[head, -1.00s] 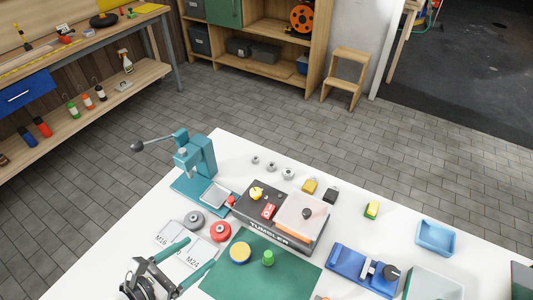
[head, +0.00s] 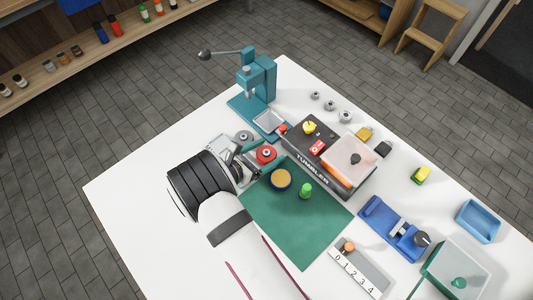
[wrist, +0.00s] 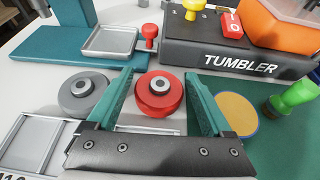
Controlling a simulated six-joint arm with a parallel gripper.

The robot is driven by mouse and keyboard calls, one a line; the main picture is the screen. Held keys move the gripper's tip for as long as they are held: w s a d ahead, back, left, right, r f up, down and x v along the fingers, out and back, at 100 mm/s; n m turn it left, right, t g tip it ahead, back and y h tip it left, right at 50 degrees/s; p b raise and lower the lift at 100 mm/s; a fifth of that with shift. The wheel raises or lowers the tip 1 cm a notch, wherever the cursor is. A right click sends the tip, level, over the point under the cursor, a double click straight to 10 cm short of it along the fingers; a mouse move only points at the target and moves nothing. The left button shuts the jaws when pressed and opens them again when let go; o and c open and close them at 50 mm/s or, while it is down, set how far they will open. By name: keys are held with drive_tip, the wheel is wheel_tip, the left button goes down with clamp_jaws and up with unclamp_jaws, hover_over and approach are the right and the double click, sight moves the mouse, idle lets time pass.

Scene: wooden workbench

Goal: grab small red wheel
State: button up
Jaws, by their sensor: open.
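The small red wheel (head: 266,154) is a round red disc with a grey hub, lying flat on the white bench. In the wrist view the wheel (wrist: 158,103) sits between the two teal fingers of my gripper (wrist: 159,80). My gripper (head: 262,156) is open, with one finger on each side of the wheel. I see a gap on both sides in the wrist view; how high the fingertips are is hard to tell. A similar grey wheel (wrist: 86,97) lies just outside the left finger.
The tumbler box (wrist: 240,62) stands just behind the wheel. A teal press (head: 262,78) with a metal tray (wrist: 109,41) is at the back left. A yellow disc (wrist: 236,112) and a green peg (wrist: 293,97) are on the green mat (head: 300,228), right of the right finger.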

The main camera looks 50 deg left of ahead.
drive_tip(key=c, duration=1.2)
